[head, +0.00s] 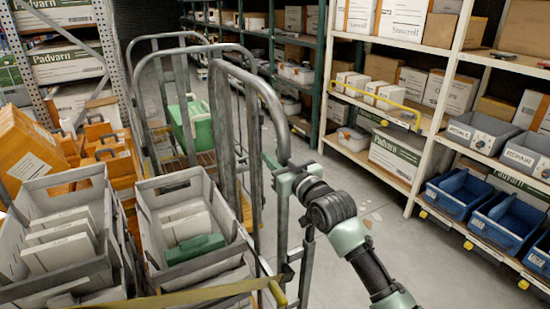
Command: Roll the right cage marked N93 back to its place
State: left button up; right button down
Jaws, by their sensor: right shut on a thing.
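A grey tubular steel roll cage (272,100) fills the left and middle of the head view, with tall arched end frames. No N93 mark can be read on it. My right arm comes in from the lower right. My right gripper (284,172) is shut on the cage's near right upright, at about mid-height. The arches overlap, so I cannot tell whether they all belong to one cage. Two grey crates holding white boxes, a left one (30,195) and a right one (148,205), are at the near side. My left gripper is not in view.
White shelving (432,150) with cartons and blue bins (455,192) lines the right side. Orange crates (25,150) and a rack stand at the left. A green container (192,128) shows behind the bars. Concrete floor (345,185) is open between cage and shelves, with small pale scraps.

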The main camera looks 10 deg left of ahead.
jog(key=shift+f, duration=0.75)
jog(key=c, duration=1.1)
grip_release()
jog(key=shift+r, duration=0.3)
jog(key=shift+s, duration=0.1)
jog(key=b+v, duration=0.2)
jog(key=v, duration=0.5)
jog(key=shift+s+d, duration=0.2)
